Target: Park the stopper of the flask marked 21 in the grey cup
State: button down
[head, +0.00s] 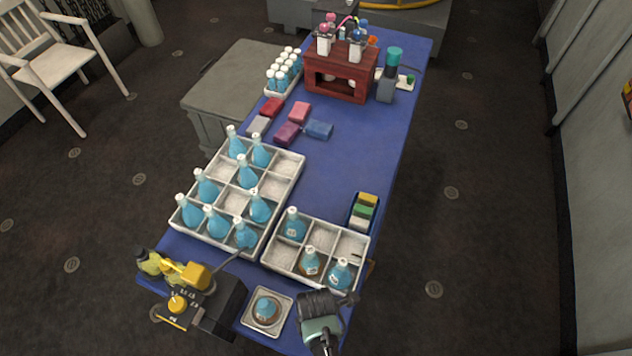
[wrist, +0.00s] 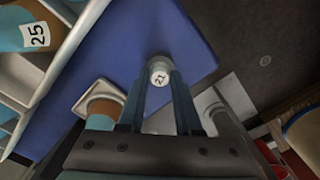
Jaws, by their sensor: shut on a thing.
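In the wrist view my gripper (wrist: 160,88) is shut on a small pale stopper (wrist: 159,77) that bears the number 21. A greyish rounded edge shows just beyond the stopper; I cannot tell whether it belongs to the stopper or to a cup. In the head view my gripper (head: 322,308) is at the near end of the blue table, right of a white square tray. A blue flask (head: 266,308) stands in that tray with no white stopper on it; its number is not readable. I cannot make out the grey cup for certain; my gripper may hide it.
A white crate (head: 318,224) with several stoppered flasks is just beyond my gripper. A larger crate (head: 287,203) of flasks lies left of it. A black and yellow device (head: 205,300) stands at the near left. The blue table (head: 350,165) is clear at middle right.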

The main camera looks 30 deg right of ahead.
jog(key=shift+c, duration=0.2)
grip_release()
dwell(0.4)
jog(key=shift+r, duration=0.15)
jog(key=shift+r+p, duration=2.9)
jog(key=shift+p, duration=0.05)
